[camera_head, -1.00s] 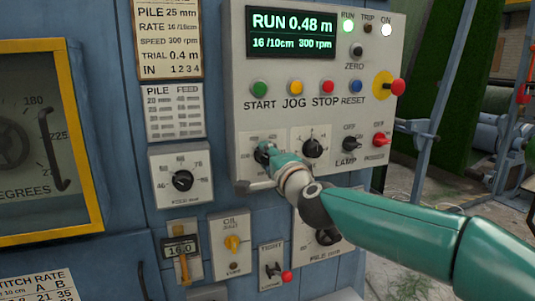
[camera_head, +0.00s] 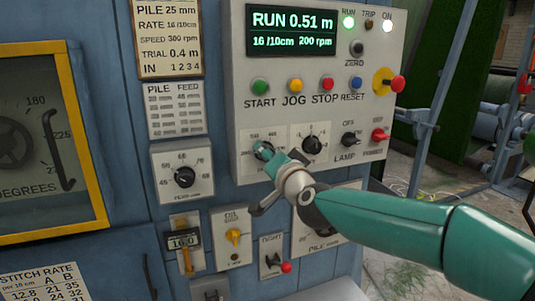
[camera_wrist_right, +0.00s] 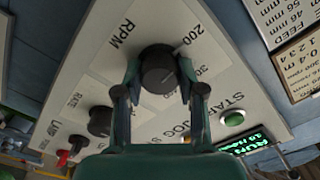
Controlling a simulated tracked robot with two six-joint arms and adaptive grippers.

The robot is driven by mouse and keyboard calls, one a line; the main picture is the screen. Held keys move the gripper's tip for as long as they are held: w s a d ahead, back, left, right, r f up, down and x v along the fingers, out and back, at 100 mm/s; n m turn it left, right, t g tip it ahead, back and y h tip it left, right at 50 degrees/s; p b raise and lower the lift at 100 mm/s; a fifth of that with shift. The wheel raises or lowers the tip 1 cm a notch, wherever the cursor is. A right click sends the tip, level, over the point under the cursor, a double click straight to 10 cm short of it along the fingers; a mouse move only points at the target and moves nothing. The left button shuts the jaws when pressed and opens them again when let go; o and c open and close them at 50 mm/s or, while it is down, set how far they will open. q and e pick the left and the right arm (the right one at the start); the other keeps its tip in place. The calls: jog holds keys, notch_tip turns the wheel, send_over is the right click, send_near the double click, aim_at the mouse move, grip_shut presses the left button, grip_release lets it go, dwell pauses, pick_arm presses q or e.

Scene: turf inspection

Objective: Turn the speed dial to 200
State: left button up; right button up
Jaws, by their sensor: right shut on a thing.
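The speed dial (camera_head: 262,149) is a dark round knob on the grey control panel. In the right wrist view the dial (camera_wrist_right: 158,68) sits by the print RPM, with 200 and 300 marked around it; a pale line at its edge points towards 200. My right gripper (camera_wrist_right: 158,80) has one finger on each side of the dial and is shut on it. In the head view this gripper (camera_head: 267,156) partly covers the dial. The display (camera_head: 292,30) reads RUN 0.51 m, 16/10cm and 200 rpm. My left gripper is not in view.
A second knob (camera_head: 312,144) is close to the right of the dial. START (camera_head: 260,85), JOG, STOP and RESET buttons line up above. A red emergency button (camera_head: 397,84) sticks out at the right. Lower small panels carry more knobs and levers.

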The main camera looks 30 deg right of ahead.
jog(key=shift+a+f, duration=0.15)
jog(key=shift+f, duration=0.3)
jog(key=o, duration=1)
jog(key=shift+c, duration=0.2)
jog(key=shift+o, duration=0.9)
jog(key=shift+r, duration=0.2)
jog(key=shift+r, duration=0.1)
jog(key=v, duration=1.2)
